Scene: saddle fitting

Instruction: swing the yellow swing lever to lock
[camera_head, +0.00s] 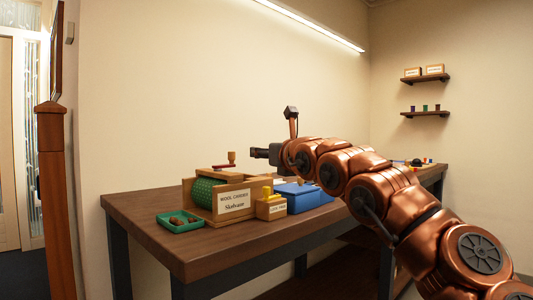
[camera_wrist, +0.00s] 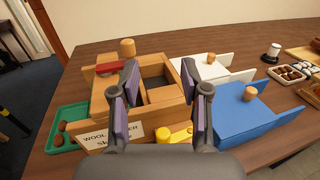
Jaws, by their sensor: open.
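The yellow swing lever (camera_head: 267,191) sits on a small wooden box (camera_head: 271,209) with a label, at the table's front edge. In the wrist view the yellow lever (camera_wrist: 178,135) shows low, between my fingers and partly hidden by my gripper. My gripper (camera_wrist: 160,78) is open and empty, its fingers apart over the wooden box of the wool carder (camera_wrist: 115,103). In the head view my gripper (camera_head: 262,153) is raised above the table, above and behind the lever. Whether the lever is at its locked position I cannot tell.
The wool carder (camera_head: 232,198) with a green drum and red crank (camera_wrist: 110,68) stands left of the lever. A green tray (camera_wrist: 50,140) holds brown lumps. Blue (camera_wrist: 245,120) and white (camera_wrist: 222,75) containers stand to the right. The table's near left corner (camera_head: 140,211) is clear.

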